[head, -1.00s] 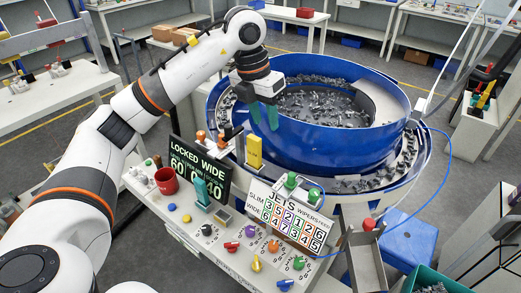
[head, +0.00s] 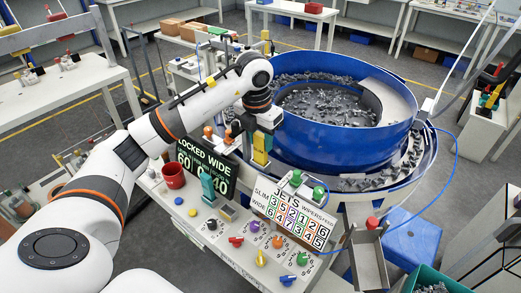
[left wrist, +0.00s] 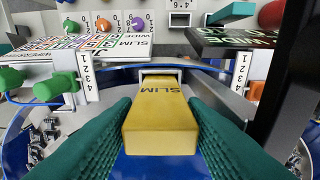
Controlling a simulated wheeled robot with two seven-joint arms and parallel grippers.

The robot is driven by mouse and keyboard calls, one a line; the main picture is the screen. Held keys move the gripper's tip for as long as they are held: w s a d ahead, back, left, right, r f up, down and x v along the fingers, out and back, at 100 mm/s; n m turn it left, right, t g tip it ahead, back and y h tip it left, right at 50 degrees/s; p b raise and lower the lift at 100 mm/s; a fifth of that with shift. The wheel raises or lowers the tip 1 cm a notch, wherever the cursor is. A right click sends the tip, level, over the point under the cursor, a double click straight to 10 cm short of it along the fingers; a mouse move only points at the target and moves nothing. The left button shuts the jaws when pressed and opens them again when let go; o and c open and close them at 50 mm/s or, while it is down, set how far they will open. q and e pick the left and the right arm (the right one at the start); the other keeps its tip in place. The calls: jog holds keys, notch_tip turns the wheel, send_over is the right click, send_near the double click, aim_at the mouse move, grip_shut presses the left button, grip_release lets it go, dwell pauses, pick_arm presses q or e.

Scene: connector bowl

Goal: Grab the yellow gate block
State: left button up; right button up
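The yellow gate block (head: 261,149) stands at the near left rim of the blue bowl feeder. My left gripper (head: 260,138) is over it, with one green finger on each side. In the left wrist view the yellow block (left wrist: 161,125), marked SLIM, lies centred between the green padded fingers (left wrist: 160,120). The fingers look still spread, very close to its sides; I cannot see clear contact. My right gripper is not in view.
The blue bowl (head: 330,139) holds many grey parts. The dark LOCKED WIDE sign (head: 205,165) and the white JETS board (head: 293,217) flank the block. A red cup (head: 173,176) and several coloured knobs are on the white bench. A blue stool (head: 408,236) stands at right.

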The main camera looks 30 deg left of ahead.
pick_arm(q)
jog(key=shift+w+f, duration=0.1)
jog(key=shift+f, duration=0.55)
jog(key=c, duration=0.6)
jog(key=shift+r, duration=0.15)
jog(key=shift+c, duration=0.2)
